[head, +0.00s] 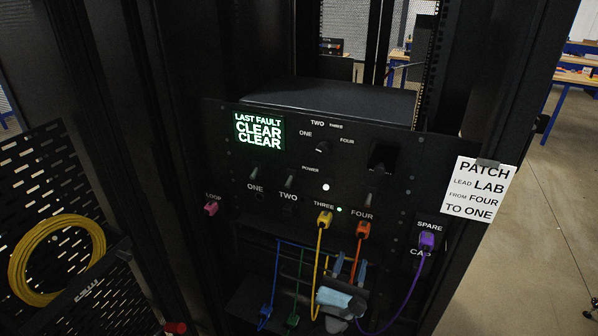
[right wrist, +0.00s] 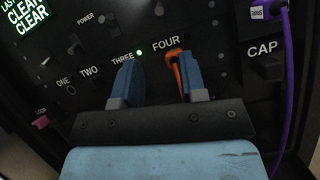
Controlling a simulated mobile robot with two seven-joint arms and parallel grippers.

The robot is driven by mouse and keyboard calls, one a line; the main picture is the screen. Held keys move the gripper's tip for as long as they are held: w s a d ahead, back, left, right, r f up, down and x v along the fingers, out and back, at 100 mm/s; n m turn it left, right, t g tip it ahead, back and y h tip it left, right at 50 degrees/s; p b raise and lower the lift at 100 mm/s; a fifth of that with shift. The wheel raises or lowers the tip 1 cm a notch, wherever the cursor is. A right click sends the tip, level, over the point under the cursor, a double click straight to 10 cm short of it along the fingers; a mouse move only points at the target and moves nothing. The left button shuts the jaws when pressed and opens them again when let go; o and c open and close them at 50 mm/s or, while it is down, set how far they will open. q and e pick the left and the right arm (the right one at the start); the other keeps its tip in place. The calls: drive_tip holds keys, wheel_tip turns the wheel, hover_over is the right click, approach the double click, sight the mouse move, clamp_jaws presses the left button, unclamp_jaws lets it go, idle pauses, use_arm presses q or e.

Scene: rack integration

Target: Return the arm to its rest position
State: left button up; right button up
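My right gripper (head: 345,268) is low in front of the black rack panel (head: 390,215), below the ports. In the right wrist view its two blue fingers (right wrist: 158,62) stand well apart, with nothing held between them. The orange plug (head: 362,231) sits at port FOUR; in the right wrist view the orange plug (right wrist: 174,55) shows beyond the fingers, partly hidden by the right one. The yellow plug (head: 324,219) sits at port THREE. My left gripper is out of view.
A purple lead (head: 427,240) is at SPARE, its cable looping low near my gripper. A pink plug (head: 211,208) is at LOOP. Blue (head: 265,311) and green (head: 293,320) lead ends hang below. A yellow coil (head: 45,222) hangs left. A paper sign (head: 478,190) is right.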

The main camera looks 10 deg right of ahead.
drive_tip(key=s+f+m+g+y+p, duration=0.1)
drive_tip(key=s+f+m+g+y, duration=0.15)
drive_tip(key=f, duration=0.25)
drive_tip(key=s+d+f+m+g+y, duration=0.1)
drive_tip(key=s+f+m+g+y, duration=0.15)
drive_tip(key=f, duration=0.25)
drive_tip(key=s+f+m+g+y+p, duration=0.1)
drive_tip(key=f+m+y, duration=0.1)
drive_tip(key=f+y, duration=0.25)
drive_tip(key=s+f+m+g+y, duration=0.1)
drive_tip(key=s+f+m+y, duration=0.1)
drive_tip(key=s+m, duration=0.5)
drive_tip(key=s+f+m+g+y+p, duration=0.1)
drive_tip(key=s+f+m+y, duration=0.1)
drive_tip(key=s+m+y, duration=0.2)
drive_tip(key=s+m, duration=0.3)
drive_tip(key=m, duration=0.3)
drive_tip(key=shift+s+a+f+g, duration=0.15)
drive_tip(key=shift+s+a+g, duration=0.05)
drive_tip(key=shift+a+g, duration=0.1)
drive_tip(key=shift+y, duration=0.25)
